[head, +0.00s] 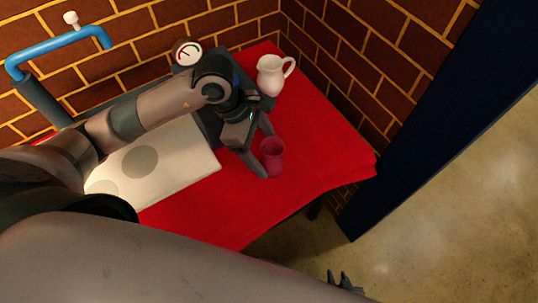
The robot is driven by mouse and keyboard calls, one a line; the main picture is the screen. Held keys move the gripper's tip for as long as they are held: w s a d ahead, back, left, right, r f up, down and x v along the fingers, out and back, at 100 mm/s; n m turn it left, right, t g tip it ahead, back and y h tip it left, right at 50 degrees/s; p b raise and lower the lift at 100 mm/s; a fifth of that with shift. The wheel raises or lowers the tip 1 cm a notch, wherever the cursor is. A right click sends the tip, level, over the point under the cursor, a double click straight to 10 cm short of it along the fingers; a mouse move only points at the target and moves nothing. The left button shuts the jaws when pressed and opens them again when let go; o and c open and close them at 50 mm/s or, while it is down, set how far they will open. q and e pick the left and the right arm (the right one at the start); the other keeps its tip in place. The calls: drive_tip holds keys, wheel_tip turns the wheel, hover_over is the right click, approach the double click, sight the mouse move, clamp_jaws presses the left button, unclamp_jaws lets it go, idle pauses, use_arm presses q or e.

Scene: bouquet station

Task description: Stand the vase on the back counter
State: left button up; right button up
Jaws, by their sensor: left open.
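A dark pink, cup-shaped vase (273,157) stands upright on the counter with the red cover (320,160), towards its right part. My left gripper (264,151) is open beside the vase. One finger is at the vase's left side and the other is near its far side. I cannot tell whether either finger touches it. My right gripper (345,284) shows only as dark tips at the bottom edge, mostly hidden behind my arm.
A white jug (273,75) stands behind the vase, near the brick wall. A pale board with grey circles (188,151) lies to the left. A round dial (187,52) and a blue pipe (55,48) are at the back. The red surface right of the vase is clear.

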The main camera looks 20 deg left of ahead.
use_arm(q)
drive_tip(key=v, duration=0.8)
drive_tip(key=shift+r+b, duration=0.3)
drive_tip(key=shift+b, duration=0.1)
